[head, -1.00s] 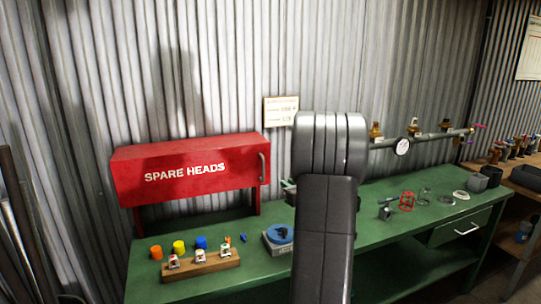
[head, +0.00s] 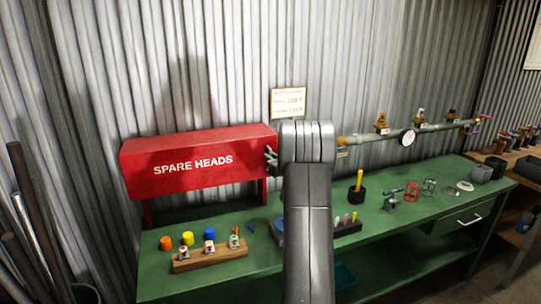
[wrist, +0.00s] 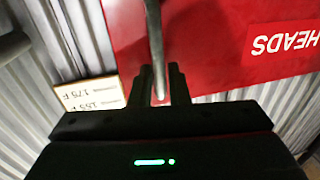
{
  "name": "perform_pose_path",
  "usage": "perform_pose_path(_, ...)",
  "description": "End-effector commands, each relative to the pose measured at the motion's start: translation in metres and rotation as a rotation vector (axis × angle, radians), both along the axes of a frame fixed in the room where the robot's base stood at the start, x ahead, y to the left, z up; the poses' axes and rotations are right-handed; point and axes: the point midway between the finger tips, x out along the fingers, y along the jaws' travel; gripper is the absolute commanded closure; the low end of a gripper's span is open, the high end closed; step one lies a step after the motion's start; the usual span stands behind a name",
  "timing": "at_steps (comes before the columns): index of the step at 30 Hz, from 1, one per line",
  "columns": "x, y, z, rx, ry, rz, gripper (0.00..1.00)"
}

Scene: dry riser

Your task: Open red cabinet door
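The red cabinet (head: 195,172) marked SPARE HEADS stands raised above the green bench at the left, its door closed. In the wrist view the cabinet front (wrist: 215,45) is upside down. Its grey bar handle (wrist: 155,45) runs down between the fingers of my gripper (wrist: 162,88). The fingers are apart, with a strip of red showing between the bar and the right finger, so the grip is not closed on it. In the head view my gripper (head: 270,156) is at the cabinet's right edge, mostly hidden by my arm, which also hides the handle.
A pipe with valves (head: 435,131) runs along the wall at right. A paper sign (head: 288,102) hangs above.

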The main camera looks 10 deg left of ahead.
Motion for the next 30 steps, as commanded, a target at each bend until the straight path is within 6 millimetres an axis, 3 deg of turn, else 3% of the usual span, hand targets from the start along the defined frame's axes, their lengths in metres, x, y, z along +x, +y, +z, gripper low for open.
perform_pose_path(12,0.007,0.007,0.000,0.001,-0.001,0.000,0.85)
perform_pose_path(15,0.007,0.007,0.000,0.000,0.000,0.000,1.00)
perform_pose_path(24,0.005,0.006,0.000,0.000,-0.001,-0.003,1.00)
perform_pose_path(30,-0.006,0.002,-0.003,0.001,-0.001,-0.026,1.00)
